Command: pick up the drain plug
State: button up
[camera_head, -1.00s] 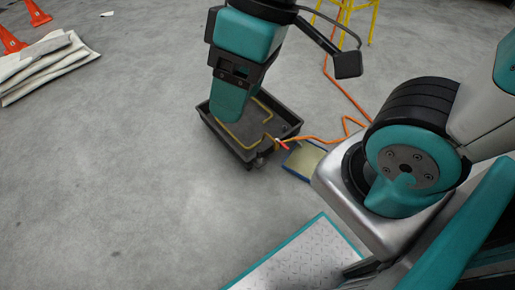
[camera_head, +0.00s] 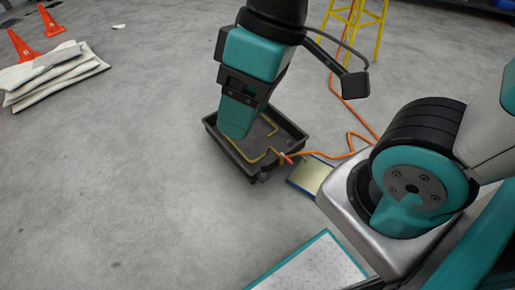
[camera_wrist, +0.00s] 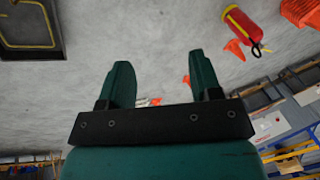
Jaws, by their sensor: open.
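A small red and pale piece (camera_head: 286,158) sits at the front right corner of the black tray (camera_head: 290,128), where an orange line meets it. I cannot tell whether it is the drain plug; nothing else in view is clearly a plug. My gripper (camera_head: 234,130) appears over the left part of the tray in the head view and hides some of its inside. In the wrist view my gripper (camera_wrist: 163,80) is open, with only grey floor and distant things between its fingers. The tray also shows at the upper left of the wrist view (camera_wrist: 60,28), left of the fingers.
A yellow-topped pad (camera_head: 310,175) lies right of the tray. An orange line (camera_head: 350,140) runs behind it toward a yellow stand (camera_head: 355,22). Folded sheets (camera_head: 50,75) and cones (camera_head: 22,48) are at far left. A fire extinguisher (camera_wrist: 245,27) lies at upper right.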

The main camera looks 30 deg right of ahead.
aim_at(263, 165)
jog(key=u, duration=2.7)
jog(key=k, duration=0.7)
jog(key=z, duration=1.6)
jog(key=i, duration=0.5)
